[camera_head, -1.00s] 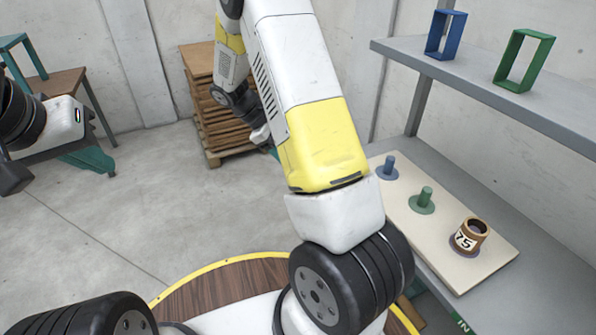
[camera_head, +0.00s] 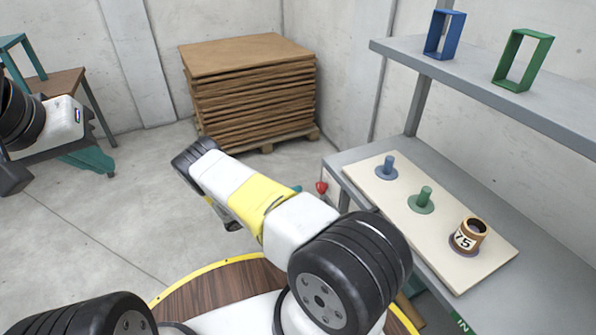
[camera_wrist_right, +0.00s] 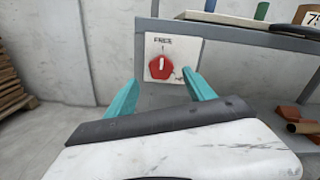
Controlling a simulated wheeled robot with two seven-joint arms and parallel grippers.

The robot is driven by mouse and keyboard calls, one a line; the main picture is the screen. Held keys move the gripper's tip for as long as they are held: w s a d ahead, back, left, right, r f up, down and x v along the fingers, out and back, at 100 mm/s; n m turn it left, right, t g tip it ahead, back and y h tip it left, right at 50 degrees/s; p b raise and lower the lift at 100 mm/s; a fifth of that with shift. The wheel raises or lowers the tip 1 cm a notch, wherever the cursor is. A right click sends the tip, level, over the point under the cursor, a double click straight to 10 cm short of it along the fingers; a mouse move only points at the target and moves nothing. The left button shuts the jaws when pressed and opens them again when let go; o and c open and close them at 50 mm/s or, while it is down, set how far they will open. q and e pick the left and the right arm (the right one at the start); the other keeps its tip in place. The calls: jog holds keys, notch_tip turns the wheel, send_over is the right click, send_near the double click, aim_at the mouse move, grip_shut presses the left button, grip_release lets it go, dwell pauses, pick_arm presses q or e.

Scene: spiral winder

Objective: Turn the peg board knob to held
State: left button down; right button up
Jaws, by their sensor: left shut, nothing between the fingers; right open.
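The red knob (camera_wrist_right: 160,67) sits on a white plate (camera_wrist_right: 190,49) in the right wrist view. Its white mark points up to the word FREE. The knob also shows in the head view as a small red spot (camera_head: 321,187) at the bench's end. My right gripper (camera_wrist_right: 161,90) has its teal fingers apart, one to each side below the knob, and holds nothing. The peg board (camera_head: 400,214) is cream, with a blue peg (camera_head: 387,168), a green peg (camera_head: 424,199) and a brown spool marked 75 (camera_head: 468,238). My left gripper (camera_head: 100,164) is shut at the far left.
The grey bench (camera_head: 520,290) carries the board. A shelf (camera_head: 470,90) above holds a blue frame (camera_head: 444,34) and a green frame (camera_head: 523,60). A stack of brown sheets (camera_head: 250,90) stands behind my right arm. Brown pieces (camera_wrist_right: 292,122) lie at lower right in the wrist view.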

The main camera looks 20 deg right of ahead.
aim_at(318, 188)
jog(key=d, duration=0.6)
jog(key=shift+w+d, duration=0.15)
jog(key=shift+w, duration=0.1)
jog(key=shift+c, duration=0.2)
grip_shut()
